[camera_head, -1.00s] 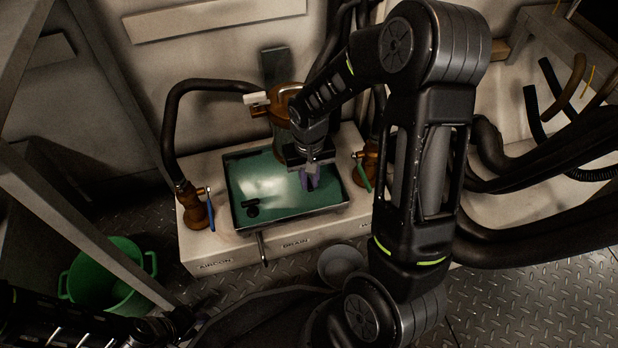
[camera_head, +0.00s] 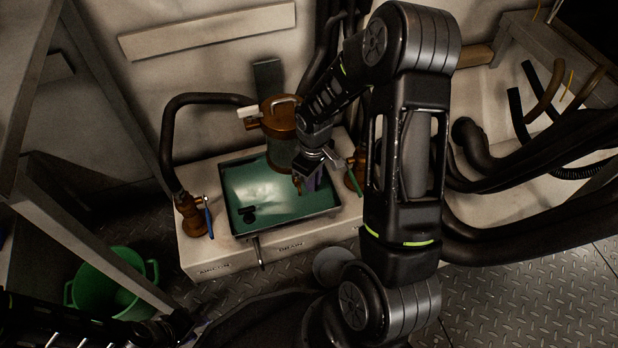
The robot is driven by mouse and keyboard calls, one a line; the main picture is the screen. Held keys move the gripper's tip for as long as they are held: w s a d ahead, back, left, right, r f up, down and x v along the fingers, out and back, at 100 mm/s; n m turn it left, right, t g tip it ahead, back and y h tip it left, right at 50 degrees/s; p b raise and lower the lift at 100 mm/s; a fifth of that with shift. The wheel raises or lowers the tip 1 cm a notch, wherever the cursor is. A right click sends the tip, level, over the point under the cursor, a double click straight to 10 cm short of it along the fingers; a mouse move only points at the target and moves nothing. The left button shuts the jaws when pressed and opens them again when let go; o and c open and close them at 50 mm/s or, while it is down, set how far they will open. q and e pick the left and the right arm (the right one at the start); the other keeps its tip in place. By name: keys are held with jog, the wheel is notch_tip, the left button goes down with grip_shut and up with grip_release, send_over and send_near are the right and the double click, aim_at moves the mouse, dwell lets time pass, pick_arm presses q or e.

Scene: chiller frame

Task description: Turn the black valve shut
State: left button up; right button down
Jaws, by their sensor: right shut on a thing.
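A dark lever (camera_head: 258,252) sticks out of the front of the pale base, beside the label DRAIN; it looks like the black valve and points downward. My right gripper (camera_head: 311,183) is over the right part of the green-floored tray (camera_head: 234,232), to the right of and behind that lever and apart from it.
A blue-handled valve (camera_head: 209,221) stands left of the tray and a green-handled one (camera_head: 358,166) right of it. A copper-topped canister (camera_head: 281,118) stands behind. Small black parts (camera_head: 247,214) lie in the tray. A green bucket (camera_head: 112,283) and a grey bowl (camera_head: 335,266) are on the floor.

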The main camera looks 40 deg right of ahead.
jog(key=shift+w+d+n+p, duration=0.2)
jog(key=shift+d+n+p, duration=0.25)
jog(key=shift+n, duration=0.4)
jog(key=shift+w+d+n+p, duration=0.3)
jog(key=shift+n+p, duration=0.3)
jog(key=shift+n, duration=0.3)
jog(key=shift+w+d+n+p, duration=0.15)
jog(key=shift+d+n+p, duration=0.35)
jog(key=shift+n, duration=0.35)
jog(key=c, duration=1.4)
grip_release()
jog(key=shift+c, duration=0.2)
notch_tip(320, 180, up, 8)
jog(key=p, duration=0.3)
